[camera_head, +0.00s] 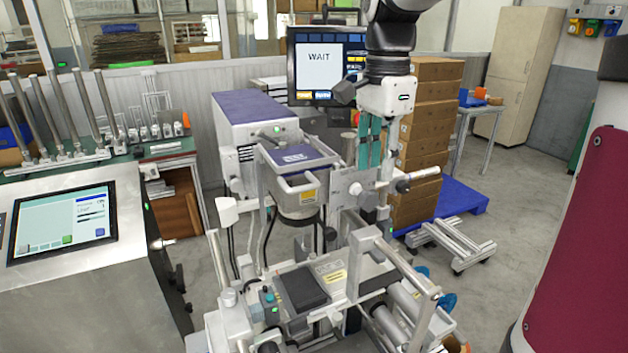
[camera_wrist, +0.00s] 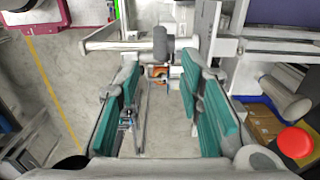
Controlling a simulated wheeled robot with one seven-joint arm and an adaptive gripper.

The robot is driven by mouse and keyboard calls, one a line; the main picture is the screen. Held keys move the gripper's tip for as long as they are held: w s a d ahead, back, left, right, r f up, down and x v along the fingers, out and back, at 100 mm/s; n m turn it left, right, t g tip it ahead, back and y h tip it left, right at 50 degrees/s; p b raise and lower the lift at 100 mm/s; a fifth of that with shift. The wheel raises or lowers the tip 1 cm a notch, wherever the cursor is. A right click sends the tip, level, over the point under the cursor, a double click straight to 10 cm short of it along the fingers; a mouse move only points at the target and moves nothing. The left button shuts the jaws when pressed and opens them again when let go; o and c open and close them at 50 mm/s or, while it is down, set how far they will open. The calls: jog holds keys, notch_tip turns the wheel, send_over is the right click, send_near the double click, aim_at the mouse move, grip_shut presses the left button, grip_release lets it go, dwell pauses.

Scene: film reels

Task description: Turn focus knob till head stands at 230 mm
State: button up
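My gripper (camera_head: 376,165) hangs with its teal-padded fingers pointing down beside the machine's upright. In the wrist view the two pad sets of my gripper (camera_wrist: 160,85) stand wide apart, with nothing held between them. A white crossbar (camera_head: 415,175) with a rounded end sits just below the fingers; the wrist view shows a white bar (camera_wrist: 112,46) ending at a dark grey cylinder (camera_wrist: 160,46) beyond the fingertips. I cannot tell surely which part is the focus knob. The head (camera_head: 300,190), with a purple top, is mounted on the machine. No millimetre reading is legible.
A monitor (camera_head: 320,68) behind reads WAIT. A touch panel (camera_head: 62,222) stands at left. A red button (camera_wrist: 295,142) is at lower right in the wrist view. Stacked cartons (camera_head: 425,130) stand behind my arm. The machine's rails and rollers (camera_head: 405,310) crowd the front; right floor is open.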

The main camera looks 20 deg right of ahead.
aim_at(374, 194)
notch_tip(374, 194, down, 7)
jog(key=shift+r, duration=0.15)
grip_shut()
